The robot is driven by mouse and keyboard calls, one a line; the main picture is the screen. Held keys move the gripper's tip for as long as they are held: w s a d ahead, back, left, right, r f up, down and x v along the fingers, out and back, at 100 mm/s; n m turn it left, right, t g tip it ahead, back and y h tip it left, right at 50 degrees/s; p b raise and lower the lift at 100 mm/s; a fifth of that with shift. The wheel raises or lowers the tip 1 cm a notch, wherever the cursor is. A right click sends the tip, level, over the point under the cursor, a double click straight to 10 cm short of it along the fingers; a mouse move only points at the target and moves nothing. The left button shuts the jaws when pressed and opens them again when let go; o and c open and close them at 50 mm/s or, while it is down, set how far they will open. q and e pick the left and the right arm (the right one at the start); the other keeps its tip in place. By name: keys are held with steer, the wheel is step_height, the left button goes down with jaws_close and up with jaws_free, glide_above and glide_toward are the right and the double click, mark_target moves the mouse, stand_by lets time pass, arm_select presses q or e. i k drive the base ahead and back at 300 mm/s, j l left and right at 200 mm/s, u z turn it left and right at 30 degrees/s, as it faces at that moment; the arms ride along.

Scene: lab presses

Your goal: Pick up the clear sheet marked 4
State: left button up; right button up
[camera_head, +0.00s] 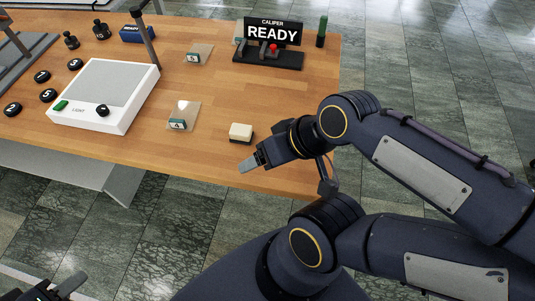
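The clear sheet marked 4 (186,110) lies on the wooden table near its front edge, with a small dark green label at its lower end. Another clear sheet (201,50) with a similar label lies farther back. My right gripper (249,165) hangs at the table's front edge, to the right of and nearer than the sheet marked 4, touching neither sheet. It is seen from the side, so its opening is not clear. My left gripper (62,289) is at the bottom left corner, partly cut off, far from the sheets. Its fingers look apart and empty.
A cream and dark block (241,131) stands between the sheet and my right gripper. A white light box (104,93) stands to the left, with several black numbered discs beyond it. A caliper stand with a READY sign (272,32) and a green cylinder (321,31) stand behind.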

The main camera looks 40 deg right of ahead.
mark_target(185, 114)
steer(key=i+j+z, duration=0.3)
steer(key=j, duration=0.3)
steer(key=i+j+z, duration=0.15)
steer(key=j, duration=0.2)
steer(key=i+j+z, duration=0.15)
steer(key=j, duration=0.2)
steer(key=i, duration=0.05)
